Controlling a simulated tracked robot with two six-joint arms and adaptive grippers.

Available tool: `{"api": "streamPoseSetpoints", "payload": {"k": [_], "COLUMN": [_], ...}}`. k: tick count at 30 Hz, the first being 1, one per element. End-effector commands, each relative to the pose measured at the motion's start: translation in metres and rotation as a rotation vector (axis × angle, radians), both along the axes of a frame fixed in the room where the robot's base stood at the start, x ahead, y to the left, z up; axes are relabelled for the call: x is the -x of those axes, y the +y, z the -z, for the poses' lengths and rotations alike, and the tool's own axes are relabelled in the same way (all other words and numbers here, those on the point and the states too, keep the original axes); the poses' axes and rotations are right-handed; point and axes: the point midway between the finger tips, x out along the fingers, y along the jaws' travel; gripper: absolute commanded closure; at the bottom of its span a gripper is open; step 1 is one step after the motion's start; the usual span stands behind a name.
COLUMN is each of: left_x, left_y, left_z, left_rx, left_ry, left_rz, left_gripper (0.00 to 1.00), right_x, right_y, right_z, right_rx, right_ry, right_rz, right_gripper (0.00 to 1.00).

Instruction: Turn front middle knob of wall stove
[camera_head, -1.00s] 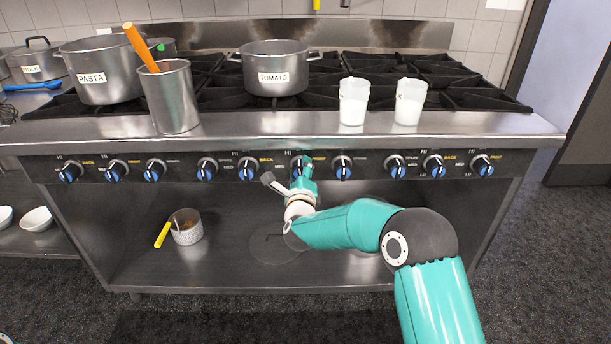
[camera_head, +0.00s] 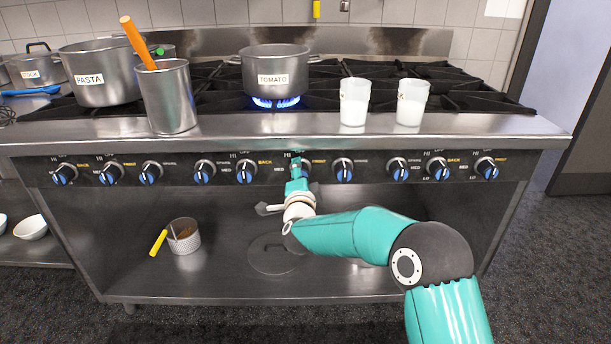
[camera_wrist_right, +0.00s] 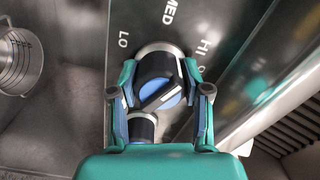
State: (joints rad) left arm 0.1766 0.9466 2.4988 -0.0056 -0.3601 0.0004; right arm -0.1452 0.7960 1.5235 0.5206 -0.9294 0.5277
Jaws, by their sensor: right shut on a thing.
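The wall stove (camera_head: 400,128) has a row of black and blue knobs along its front panel. My right gripper (camera_head: 298,172) is at the front middle knob and mostly hides it in the head view. In the right wrist view, my right gripper (camera_wrist_right: 160,95) is shut on that knob (camera_wrist_right: 157,80), with one finger on each side. The panel beside the knob reads LO, MED and HI. A blue flame (camera_head: 275,102) burns under the TOMATO pot (camera_head: 276,70). My left gripper is not in view.
A PASTA pot (camera_head: 98,72) and a steel container (camera_head: 167,98) with an orange handle stand at left. Two white-filled cups (camera_head: 354,100) stand near the front edge. A small strainer basket (camera_head: 184,237) with a yellow handle sits on the lower shelf (camera_head: 330,285).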

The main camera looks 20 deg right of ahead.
Motion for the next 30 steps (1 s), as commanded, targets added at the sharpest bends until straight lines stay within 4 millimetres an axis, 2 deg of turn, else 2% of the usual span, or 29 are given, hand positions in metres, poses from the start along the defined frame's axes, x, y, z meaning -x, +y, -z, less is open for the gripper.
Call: {"api": "streamPoseSetpoints", "payload": {"k": [1, 30], "left_x": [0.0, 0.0], "left_y": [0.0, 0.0], "left_z": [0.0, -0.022], "left_rx": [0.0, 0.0], "left_ry": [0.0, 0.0], "left_rz": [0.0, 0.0], "left_gripper": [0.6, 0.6], "right_x": [0.0, 0.002], "right_y": [0.009, 0.005], "right_z": [0.004, 0.011], "right_rx": [0.047, 0.931], "right_ry": [0.023, 0.283], "right_rz": [-0.02, -0.02], "right_gripper": [0.87, 0.87]}}
